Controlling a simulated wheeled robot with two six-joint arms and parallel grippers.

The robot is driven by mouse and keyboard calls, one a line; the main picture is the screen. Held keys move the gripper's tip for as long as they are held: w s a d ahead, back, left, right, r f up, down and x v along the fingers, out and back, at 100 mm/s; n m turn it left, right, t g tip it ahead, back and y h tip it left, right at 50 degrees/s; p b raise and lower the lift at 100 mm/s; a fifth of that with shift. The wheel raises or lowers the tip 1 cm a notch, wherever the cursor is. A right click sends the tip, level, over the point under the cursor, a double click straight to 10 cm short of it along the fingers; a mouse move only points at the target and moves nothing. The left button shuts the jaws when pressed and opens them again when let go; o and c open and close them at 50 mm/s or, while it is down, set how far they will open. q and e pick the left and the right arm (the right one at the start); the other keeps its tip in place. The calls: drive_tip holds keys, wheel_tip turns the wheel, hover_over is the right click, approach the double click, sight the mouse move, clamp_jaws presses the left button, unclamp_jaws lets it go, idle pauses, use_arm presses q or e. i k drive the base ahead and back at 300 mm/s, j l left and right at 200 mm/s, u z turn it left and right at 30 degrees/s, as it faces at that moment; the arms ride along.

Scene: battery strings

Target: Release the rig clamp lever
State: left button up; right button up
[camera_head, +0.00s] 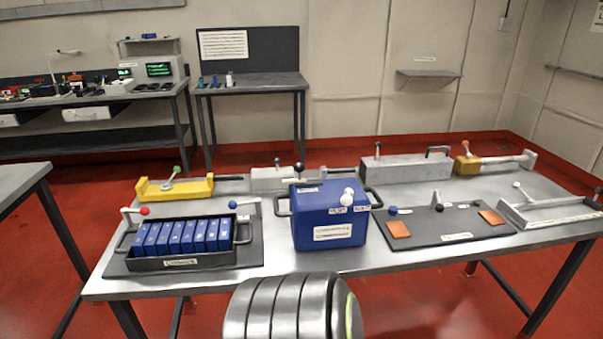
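Several levers with ball knobs show on the bench, and the labels are too small to tell which one is the rig clamp lever. A dark plate (462,220) with two copper pads bears a blue-knobbed lever (393,211) and a black-knobbed lever (438,207). A grey fixture (550,213) at the right edge has a white-knobbed lever (524,191). A yellow fixture (176,189) at the back left has a green-knobbed lever (176,172). Red (145,211) and blue (232,204) knobs flank the battery tray. Neither gripper is in view.
The black tray (180,262) holds several blue cells. Bare steel shows along the front edge.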

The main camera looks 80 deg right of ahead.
sight(439, 207)
drive_tip(key=k+j+z, duration=0.15)
drive_tip(key=z, duration=3.35)
